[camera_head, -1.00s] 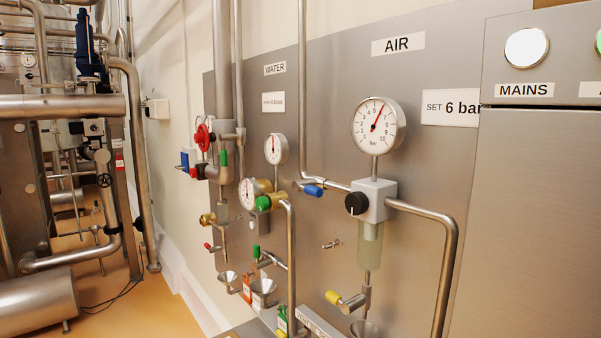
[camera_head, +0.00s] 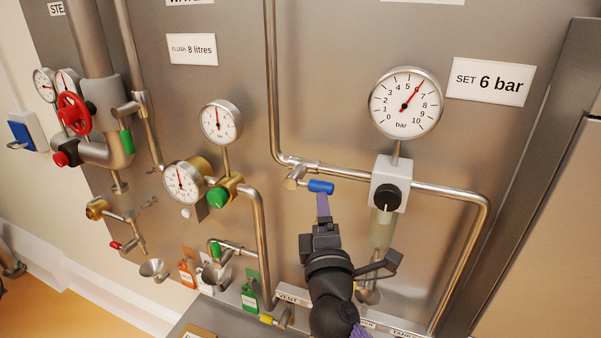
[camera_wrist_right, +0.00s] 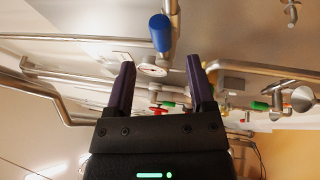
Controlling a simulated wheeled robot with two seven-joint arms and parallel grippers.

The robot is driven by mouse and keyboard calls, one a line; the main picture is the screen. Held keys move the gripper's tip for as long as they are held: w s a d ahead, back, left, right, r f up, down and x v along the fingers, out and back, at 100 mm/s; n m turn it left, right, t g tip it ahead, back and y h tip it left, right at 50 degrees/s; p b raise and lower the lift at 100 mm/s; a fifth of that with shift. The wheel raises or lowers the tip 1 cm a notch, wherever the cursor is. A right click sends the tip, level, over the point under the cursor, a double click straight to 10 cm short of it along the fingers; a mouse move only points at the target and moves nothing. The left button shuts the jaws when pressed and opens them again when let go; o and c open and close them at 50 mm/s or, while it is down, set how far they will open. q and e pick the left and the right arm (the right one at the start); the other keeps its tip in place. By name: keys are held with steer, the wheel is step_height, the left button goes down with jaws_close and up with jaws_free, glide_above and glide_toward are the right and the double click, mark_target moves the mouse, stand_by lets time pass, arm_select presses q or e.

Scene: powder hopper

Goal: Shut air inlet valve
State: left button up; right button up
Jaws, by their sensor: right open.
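The air inlet valve has a blue handle (camera_head: 321,187) on the steel air pipe, left of the white regulator block (camera_head: 390,181). The handle points right, roughly along the pipe. My right gripper (camera_head: 323,207) is upright just below the handle, its purple fingers close to it in the picture. In the right wrist view the blue handle (camera_wrist_right: 160,33) lies ahead of the open fingers (camera_wrist_right: 161,62), in line with the gap between them. The gripper holds nothing. Whether a finger touches the handle I cannot tell. My left gripper is out of view.
The air gauge (camera_head: 405,102) reads about 6 bar. A black knob (camera_head: 386,198) sits on the regulator. Water gauges (camera_head: 221,122), a green knob (camera_head: 217,197) and a bent pipe (camera_head: 258,235) stand to the left. A red handwheel (camera_head: 73,112) is farther left.

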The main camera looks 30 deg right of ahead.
mark_target(312, 180)
steer(key=x, duration=0.8)
steer(key=shift+w+d+p, duration=0.15)
steer(key=shift+d+p, duration=0.15)
steer(key=shift+p, duration=0.1)
jaws_close()
steer(key=shift+f, duration=0.1)
stand_by(0.7)
